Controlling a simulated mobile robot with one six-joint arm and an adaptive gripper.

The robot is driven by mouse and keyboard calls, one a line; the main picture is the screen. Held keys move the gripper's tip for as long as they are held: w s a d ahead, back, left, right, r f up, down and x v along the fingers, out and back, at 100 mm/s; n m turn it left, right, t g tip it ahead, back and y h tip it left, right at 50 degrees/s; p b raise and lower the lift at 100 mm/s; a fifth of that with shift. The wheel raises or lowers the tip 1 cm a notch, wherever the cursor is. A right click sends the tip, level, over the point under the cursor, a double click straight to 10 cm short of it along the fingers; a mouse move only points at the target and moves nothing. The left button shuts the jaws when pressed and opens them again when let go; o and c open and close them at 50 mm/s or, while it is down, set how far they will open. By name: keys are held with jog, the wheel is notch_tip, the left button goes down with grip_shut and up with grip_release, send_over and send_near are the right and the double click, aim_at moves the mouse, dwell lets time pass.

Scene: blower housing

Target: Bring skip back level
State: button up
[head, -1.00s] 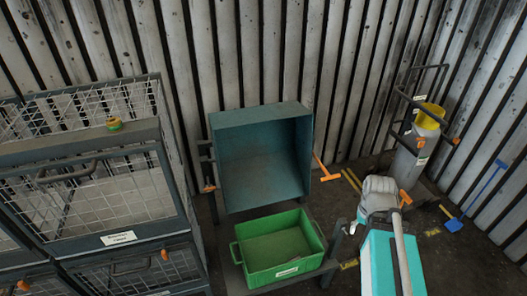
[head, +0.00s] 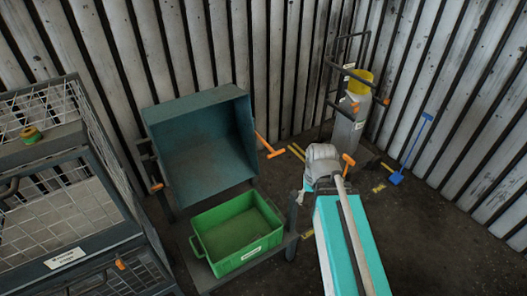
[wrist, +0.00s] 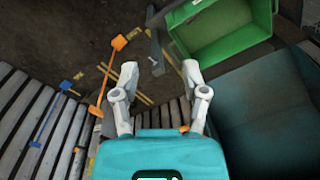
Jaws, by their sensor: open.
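The skip (head: 200,141) is a dark teal, open box at the back wall. It is tipped forward, its open mouth facing me, above and behind a green crate (head: 236,238). In the wrist view the skip (wrist: 262,115) fills the right side. An orange handle (head: 274,153) shows beside its right side. My gripper (wrist: 160,72) is open and empty, its two pale fingers apart over the floor left of the skip. In the head view my arm reaches in from the bottom right, and its fingers are mostly hidden behind the wrist.
The green crate sits on a low dark stand (head: 279,249). A wire-mesh cage (head: 62,205) stands close on the left. A grey cylinder on a cart (head: 346,130) with a yellow bucket and a blue long-handled tool (head: 412,150) are at the back right. Open floor lies right of my arm.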

jog(key=w+a+f+t+y+b, duration=0.1)
jog(key=w+a+f+y+b, duration=0.25)
jog(key=w+f+b, duration=0.3)
jog(key=m+t+y+b, duration=0.7)
jog(key=t+y+b, duration=0.35)
jog(key=b, duration=1.25)
send_near(273, 151)
jog(key=d, duration=0.1)
jog(key=s+d, duration=0.1)
jog(key=d, duration=0.1)
jog(key=shift+s+d+f+g, duration=0.15)
jog(key=shift+s+f+g, duration=0.05)
jog(key=shift+s+g, duration=0.2)
jog(key=shift+w, duration=0.1)
jog(key=x, duration=1.3)
jog(key=shift+w+a, duration=0.25)
jog(key=shift+a, duration=0.05)
grip_shut()
